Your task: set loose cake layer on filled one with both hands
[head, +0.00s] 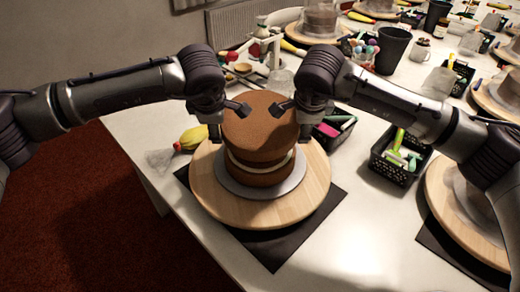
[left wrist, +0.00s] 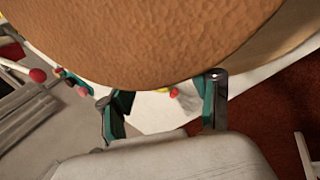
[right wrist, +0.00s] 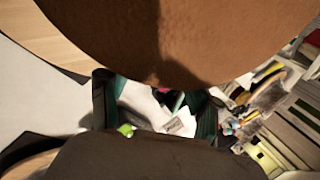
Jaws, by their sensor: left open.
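The loose brown cake layer (head: 259,132) is directly above the filled layer (head: 262,178), whose pale cream shows as a thin band between them. I cannot tell whether they touch all round. The filled layer sits on a grey disc (head: 262,190) on the wooden turntable (head: 262,214). My left gripper (head: 228,118) is open at the loose layer's left upper edge, and my right gripper (head: 294,118) looks open at its right upper edge. The loose layer fills the top of the left wrist view (left wrist: 160,40) and right wrist view (right wrist: 180,35), hiding some fingertips.
A dark mat (head: 285,243) lies under the turntable on the white table (head: 360,230). Black baskets (head: 395,165) of tools and another turntable (head: 450,225) stand at right. The table's front is clear.

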